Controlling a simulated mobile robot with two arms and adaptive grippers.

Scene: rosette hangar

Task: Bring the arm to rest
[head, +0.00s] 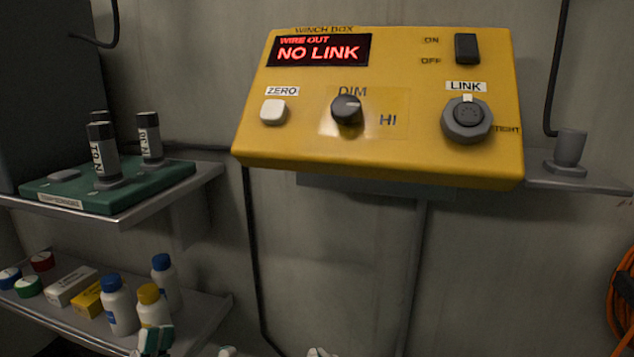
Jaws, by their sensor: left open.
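My left gripper (155,340) shows only at the bottom edge, left of the middle. Its green and pale tips stand in front of the lower shelf's bottles, and the rest is cut off by the frame. It is open, with nothing seen between its fingers. It is well below and left of the yellow winch box (380,150). The box display (319,50) reads "WIRE OUT NO LINK" in red. The box carries a white ZERO button (273,112), a black DIM/HI knob (347,110), a dark ON/OFF rocker (467,48) and a grey LINK connector (467,119).
A green tray (130,196) with dark-capped cylinders is on the upper left shelf (207,180). Bottles, small boxes and round tins crowd the lower shelf (205,318). A grey cup-like holder (569,150) is at right. Orange cable (622,305) hangs lower right.

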